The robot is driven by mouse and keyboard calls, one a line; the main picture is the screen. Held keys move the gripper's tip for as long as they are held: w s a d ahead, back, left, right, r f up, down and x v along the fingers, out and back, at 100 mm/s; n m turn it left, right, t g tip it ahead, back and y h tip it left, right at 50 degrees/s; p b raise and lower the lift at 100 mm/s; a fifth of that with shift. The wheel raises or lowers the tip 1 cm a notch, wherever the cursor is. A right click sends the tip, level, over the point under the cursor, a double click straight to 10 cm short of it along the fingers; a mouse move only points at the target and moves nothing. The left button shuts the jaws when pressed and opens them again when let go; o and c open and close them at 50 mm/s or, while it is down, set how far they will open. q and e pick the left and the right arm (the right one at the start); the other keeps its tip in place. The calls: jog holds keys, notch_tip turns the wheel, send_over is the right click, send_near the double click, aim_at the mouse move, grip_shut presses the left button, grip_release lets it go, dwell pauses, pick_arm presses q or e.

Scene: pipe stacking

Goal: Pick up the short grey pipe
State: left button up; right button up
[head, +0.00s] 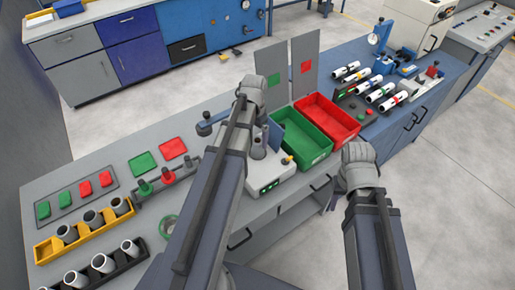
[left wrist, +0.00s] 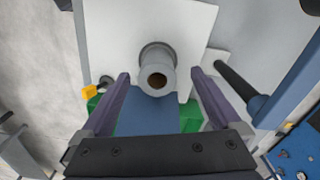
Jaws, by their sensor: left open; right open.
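A short grey pipe (left wrist: 157,72) stands on a pale plate in the left wrist view, its open end facing the camera. In the head view my left arm and gripper mostly hide this spot on the white device (head: 268,178). My left gripper (head: 268,132) is over that device; in the left wrist view its two purple fingers (left wrist: 160,82) are spread on either side of the pipe, with gaps visible. My right gripper (head: 334,200) is open and empty at the front bench edge, right of the device. Several grey pipes (head: 95,219) stand in a yellow rack (head: 45,252).
A green bin (head: 302,142) and a red bin (head: 330,118) lie right of the device. A black rack (head: 128,262) holds several white pipes at front left. Two upright grey panels (head: 305,55) stand behind the bins. Several banded pipes (head: 380,92) lie at right.

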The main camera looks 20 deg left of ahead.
aim_at(257, 145)
pick_arm(q)
jog(key=f+b, duration=0.5)
jog(key=shift+w+d+f, duration=0.1)
jog(key=shift+w+d, duration=0.25)
grip_shut()
dwell(0.5)
jog(key=shift+r, duration=0.2)
notch_tip(257, 145, up, 10)
jog(key=p, duration=1)
